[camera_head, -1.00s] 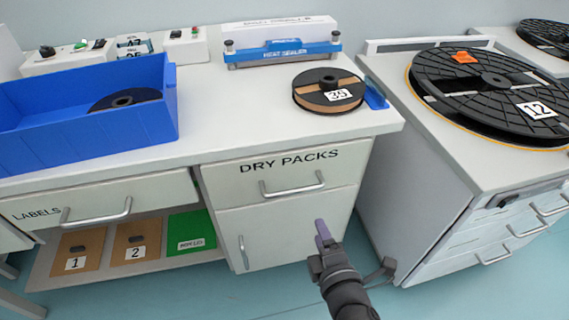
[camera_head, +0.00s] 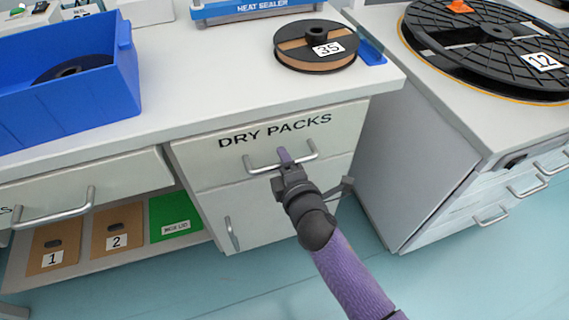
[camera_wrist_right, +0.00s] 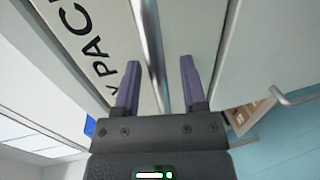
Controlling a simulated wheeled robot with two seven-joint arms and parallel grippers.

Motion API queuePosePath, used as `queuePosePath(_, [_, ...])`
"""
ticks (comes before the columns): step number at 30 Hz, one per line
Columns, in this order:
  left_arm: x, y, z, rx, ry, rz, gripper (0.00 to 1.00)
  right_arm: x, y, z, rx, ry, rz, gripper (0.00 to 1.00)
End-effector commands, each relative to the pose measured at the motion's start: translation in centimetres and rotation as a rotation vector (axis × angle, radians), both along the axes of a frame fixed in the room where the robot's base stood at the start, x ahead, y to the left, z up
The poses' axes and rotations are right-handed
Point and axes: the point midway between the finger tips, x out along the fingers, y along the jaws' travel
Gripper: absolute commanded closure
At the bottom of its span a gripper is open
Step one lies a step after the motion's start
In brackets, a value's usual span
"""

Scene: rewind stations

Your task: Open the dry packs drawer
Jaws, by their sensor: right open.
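The dry packs drawer (camera_head: 340,122) is a pale front lettered DRY PACKS, and it looks closed. Its silver bar handle (camera_head: 304,156) runs across the front below the lettering. My right gripper (camera_head: 284,156) is at the middle of this handle. In the right wrist view the right gripper (camera_wrist_right: 158,85) is open, with its purple fingers on either side of the handle bar (camera_wrist_right: 152,50). Whether a finger touches the bar, I cannot tell. My left gripper is not in view.
Below the drawer is a cupboard door with an upright handle (camera_head: 231,234). The LABELS drawer handle (camera_head: 55,208) is at the left. A blue bin (camera_head: 70,100) and a reel marked 35 (camera_head: 290,50) stand on the counter. A grey cabinet (camera_head: 425,150) stands at the right.

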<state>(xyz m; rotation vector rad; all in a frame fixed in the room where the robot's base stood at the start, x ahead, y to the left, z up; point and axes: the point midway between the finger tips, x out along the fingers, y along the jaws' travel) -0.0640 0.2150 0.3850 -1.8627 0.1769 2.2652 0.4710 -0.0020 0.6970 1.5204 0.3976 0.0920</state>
Motion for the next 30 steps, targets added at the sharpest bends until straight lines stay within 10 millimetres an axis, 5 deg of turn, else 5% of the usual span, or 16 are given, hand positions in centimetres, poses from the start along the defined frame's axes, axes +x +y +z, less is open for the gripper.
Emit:
queuePosePath(3, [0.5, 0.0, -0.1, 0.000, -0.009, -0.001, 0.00, 0.0, 0.0, 0.1, 0.000, 0.000, 0.000, 0.48])
queuePosePath(11, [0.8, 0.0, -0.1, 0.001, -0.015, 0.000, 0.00, 0.0, 0.0, 0.0, 0.000, 0.000, 0.000, 1.00])
queuePosePath(30, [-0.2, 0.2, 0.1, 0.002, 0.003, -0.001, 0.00, -0.1, 0.0, 0.0, 0.000, 0.000, 0.000, 1.00])
